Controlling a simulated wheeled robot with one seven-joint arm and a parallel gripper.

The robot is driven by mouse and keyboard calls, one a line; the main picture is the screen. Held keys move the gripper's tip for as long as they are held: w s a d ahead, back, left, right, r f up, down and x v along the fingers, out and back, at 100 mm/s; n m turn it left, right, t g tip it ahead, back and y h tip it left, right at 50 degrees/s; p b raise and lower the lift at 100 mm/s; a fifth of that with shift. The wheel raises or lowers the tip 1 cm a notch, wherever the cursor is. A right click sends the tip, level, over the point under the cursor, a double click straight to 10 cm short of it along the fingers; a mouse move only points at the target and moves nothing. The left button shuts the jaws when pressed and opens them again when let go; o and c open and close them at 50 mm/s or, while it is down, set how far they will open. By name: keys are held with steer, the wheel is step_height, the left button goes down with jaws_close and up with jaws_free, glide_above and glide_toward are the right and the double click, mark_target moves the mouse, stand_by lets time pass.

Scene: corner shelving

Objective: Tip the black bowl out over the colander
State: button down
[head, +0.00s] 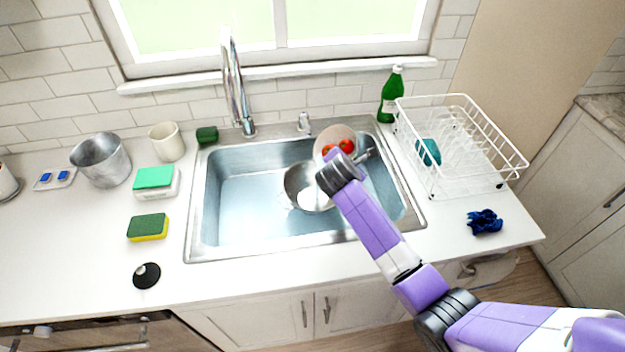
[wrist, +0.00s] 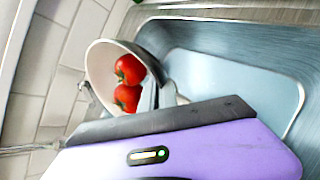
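The tomatoes also show in the head view (head: 346,146). My gripper (head: 362,157) is at the bowl's near rim. In the wrist view its grey fingers (wrist: 152,98) overlap the rim and seem closed on it. The round metal colander (head: 300,184) sits in the sink below and left of the bowl, partly hidden by my wrist.
The steel sink (head: 232,238) has a tall faucet (head: 236,90) behind it. A white dish rack (head: 462,110), green bottle (head: 391,95) and blue cloth (head: 485,221) are on the right. Sponges (head: 148,227), a cup (head: 166,142) and a metal pot (head: 101,160) are on the left.

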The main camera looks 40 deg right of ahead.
steer(key=shift+a+h, duration=0.2)
steer(key=shift+h, duration=0.2)
steer(key=shift+w+a+r+n+h, duration=0.1)
steer(key=shift+a+r+n+h, duration=0.25)
steer(key=shift+h, duration=0.45)
stand_by(0.6)
steer(key=shift+a+r+n+h+b, duration=0.15)
steer(key=shift+n+h+b, duration=0.3)
steer(key=shift+b, duration=0.9)
